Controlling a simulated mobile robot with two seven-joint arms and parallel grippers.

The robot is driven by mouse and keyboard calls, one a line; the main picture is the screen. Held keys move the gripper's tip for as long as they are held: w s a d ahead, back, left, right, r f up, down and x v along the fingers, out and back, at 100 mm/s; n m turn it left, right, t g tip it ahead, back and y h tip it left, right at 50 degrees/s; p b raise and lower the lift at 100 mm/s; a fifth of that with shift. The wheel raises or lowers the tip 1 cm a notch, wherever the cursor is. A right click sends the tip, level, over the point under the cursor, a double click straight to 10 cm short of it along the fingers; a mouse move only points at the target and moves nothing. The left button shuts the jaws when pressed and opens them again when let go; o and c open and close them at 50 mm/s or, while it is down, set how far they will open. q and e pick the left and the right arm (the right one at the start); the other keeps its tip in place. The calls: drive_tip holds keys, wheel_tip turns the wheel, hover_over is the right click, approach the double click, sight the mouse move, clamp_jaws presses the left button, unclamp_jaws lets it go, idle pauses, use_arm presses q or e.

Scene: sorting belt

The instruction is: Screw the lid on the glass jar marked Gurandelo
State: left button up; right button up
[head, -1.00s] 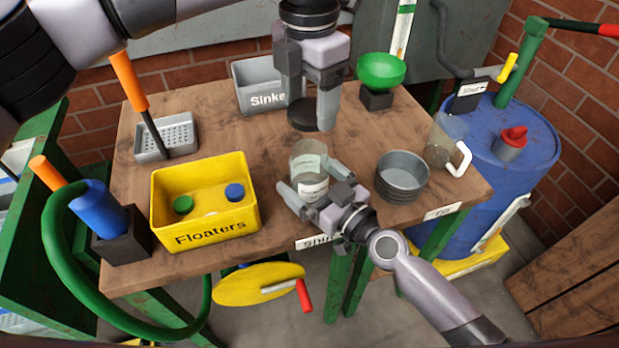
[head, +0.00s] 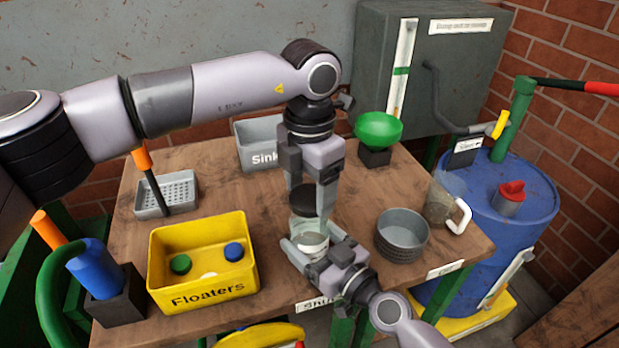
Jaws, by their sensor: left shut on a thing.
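The black lid (head: 305,201) is held level by my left gripper (head: 311,203), which points straight down and is shut on it. The lid is right at the mouth of the glass jar (head: 308,226); whether the threads have caught cannot be told. The jar stands upright near the table's front edge, with pale labels too small to read. My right gripper (head: 312,243) comes from the lower right, with its fingers against both sides of the lower jar. The fingers partly cover the jar's lower part.
Stacked grey dishes (head: 400,233) and a clear jug (head: 441,206) stand right. A grey bin (head: 252,146) and a green bowl (head: 378,129) are behind.

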idle(0.5)
use_arm(q)
drive_tip(key=shift+f, duration=0.85)
drive_tip(key=shift+f, duration=0.55)
